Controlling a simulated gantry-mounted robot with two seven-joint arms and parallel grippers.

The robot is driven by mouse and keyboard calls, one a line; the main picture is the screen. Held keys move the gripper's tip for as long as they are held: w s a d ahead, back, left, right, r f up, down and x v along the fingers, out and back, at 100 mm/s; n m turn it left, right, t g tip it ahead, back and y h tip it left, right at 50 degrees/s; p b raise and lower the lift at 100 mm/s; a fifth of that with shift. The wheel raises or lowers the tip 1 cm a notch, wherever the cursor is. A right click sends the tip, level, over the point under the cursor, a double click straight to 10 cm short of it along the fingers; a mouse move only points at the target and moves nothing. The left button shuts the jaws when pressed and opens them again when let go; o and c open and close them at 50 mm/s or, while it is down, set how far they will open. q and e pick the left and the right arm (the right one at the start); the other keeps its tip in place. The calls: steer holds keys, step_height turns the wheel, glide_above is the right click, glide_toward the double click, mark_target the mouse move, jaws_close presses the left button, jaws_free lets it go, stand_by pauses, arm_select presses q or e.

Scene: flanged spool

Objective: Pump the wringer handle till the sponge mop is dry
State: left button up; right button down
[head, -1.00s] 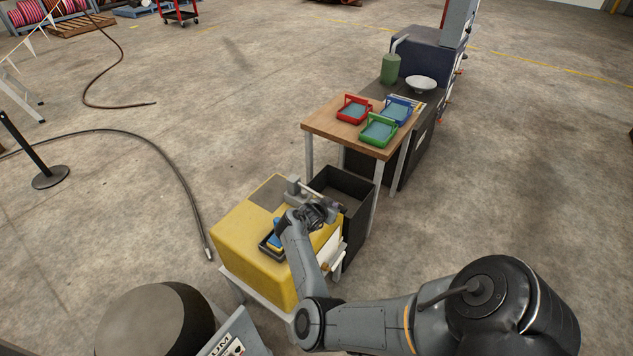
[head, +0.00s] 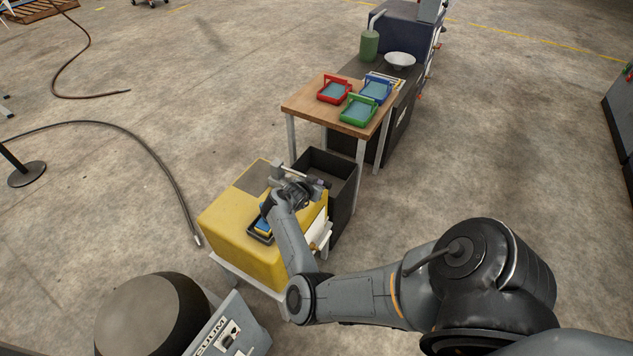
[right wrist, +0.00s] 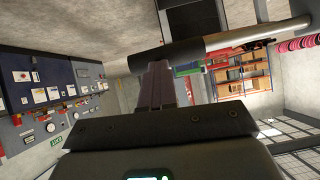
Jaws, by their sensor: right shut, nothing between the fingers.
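A yellow wringer box (head: 232,222) stands on a pale low stand. A grey handle bar (head: 300,175) runs from a bracket on its top, ending in a dark grip (head: 320,183). A blue block (head: 263,226), perhaps the sponge, sits partly hidden in a small dark tray on the box. My right gripper (head: 308,186) is at the handle, and my arm covers part of the box. In the right wrist view the shut, empty fingers (right wrist: 168,85) point at the dark grip (right wrist: 205,43), close to it. Contact cannot be told. My left gripper is not in view.
A dark open bin (head: 341,165) stands right behind the box. A wooden table (head: 305,105) beyond holds red, green and blue trays. A rounded machine (head: 150,315) stands at front left.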

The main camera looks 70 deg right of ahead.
arm_select(q)
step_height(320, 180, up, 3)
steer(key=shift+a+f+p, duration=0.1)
steer(key=shift+p, duration=0.75)
arm_select(e)
steer(key=v, duration=1.1)
steer(key=shift+s, duration=0.25)
